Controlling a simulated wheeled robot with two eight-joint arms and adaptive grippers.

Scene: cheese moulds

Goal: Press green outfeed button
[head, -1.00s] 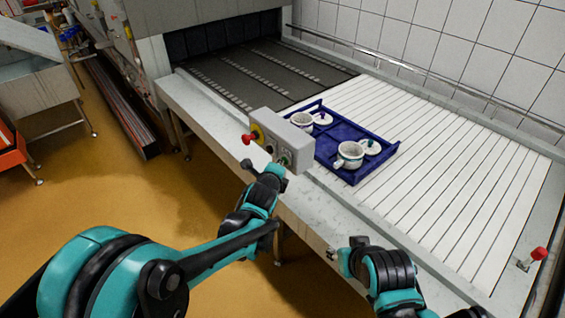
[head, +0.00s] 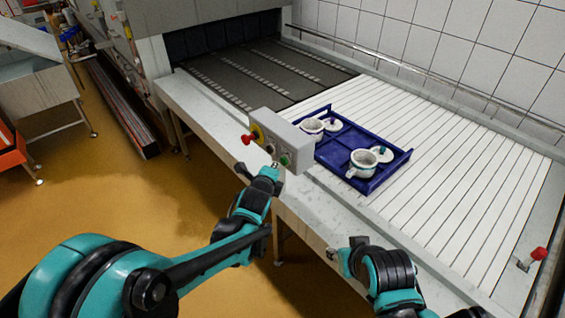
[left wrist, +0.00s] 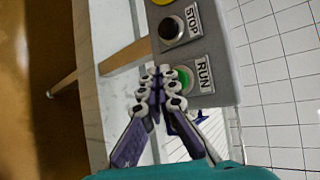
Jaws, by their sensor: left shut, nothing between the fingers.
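The green button (head: 284,160) is on the front of a grey control box (head: 290,138) at the conveyor's near edge. In the left wrist view the green button (left wrist: 185,77) sits beside a RUN label, partly hidden by my fingers. My left gripper (head: 275,168) is shut and empty, just in front of the box and a little left of the button. Its closed fingertips (left wrist: 160,76) show in the left wrist view; I cannot tell whether they touch the button. My right gripper (head: 335,256) is by the conveyor's front edge, its jaws unclear.
A black button (left wrist: 171,29) marked STOP and a red emergency knob (head: 247,139) are on the same box. A blue tray (head: 372,187) with white pots and lids lies on the white slatted conveyor (head: 455,180). Another red knob (head: 539,254) stands at the right.

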